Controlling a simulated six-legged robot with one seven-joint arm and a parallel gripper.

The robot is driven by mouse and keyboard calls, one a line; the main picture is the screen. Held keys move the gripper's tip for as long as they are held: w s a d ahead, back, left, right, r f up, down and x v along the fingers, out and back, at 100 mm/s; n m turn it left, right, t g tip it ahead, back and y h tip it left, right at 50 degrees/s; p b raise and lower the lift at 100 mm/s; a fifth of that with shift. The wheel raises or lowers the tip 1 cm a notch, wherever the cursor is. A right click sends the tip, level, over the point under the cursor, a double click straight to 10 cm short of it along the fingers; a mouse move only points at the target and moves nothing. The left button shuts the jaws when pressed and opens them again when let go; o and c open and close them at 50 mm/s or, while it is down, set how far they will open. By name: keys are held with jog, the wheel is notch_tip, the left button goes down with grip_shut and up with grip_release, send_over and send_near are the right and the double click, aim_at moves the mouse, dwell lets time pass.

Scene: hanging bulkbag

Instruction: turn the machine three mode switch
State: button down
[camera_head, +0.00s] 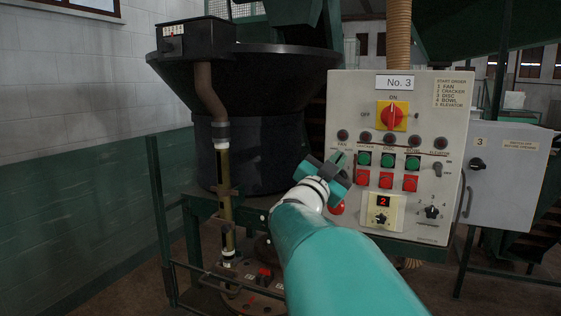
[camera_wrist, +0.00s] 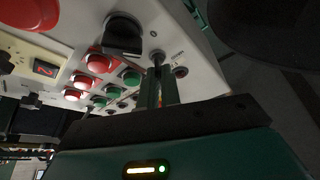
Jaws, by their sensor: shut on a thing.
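The machine three panel (camera_head: 415,225) is a grey box labelled No. 3. My gripper (camera_head: 332,174) is at its left side, over the area below the fan lamp, and hides the controls there. In the wrist view, my gripper's two narrow fingers (camera_wrist: 158,90) are close together at a small metal toggle switch (camera_wrist: 157,58). They are shut on its lever. A black rotary knob (camera_wrist: 122,35) is just beside the toggle, apart from the fingers. I cannot read the label that would name the mode switch.
A red-on-yellow main switch (camera_head: 392,116) is high on the panel. Green buttons (camera_head: 388,159) and red buttons (camera_head: 386,180) are just right of my gripper. A red button (camera_head: 336,208) is below it. A black hopper (camera_head: 245,75) stands left, with a pipe (camera_head: 222,165) before it.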

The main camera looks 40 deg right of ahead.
jog(key=shift+r, duration=0.15)
jog(key=c, duration=1.6)
grip_release()
jog(key=shift+d, duration=0.1)
jog(key=v, duration=1.4)
jog(key=shift+w, duration=0.15)
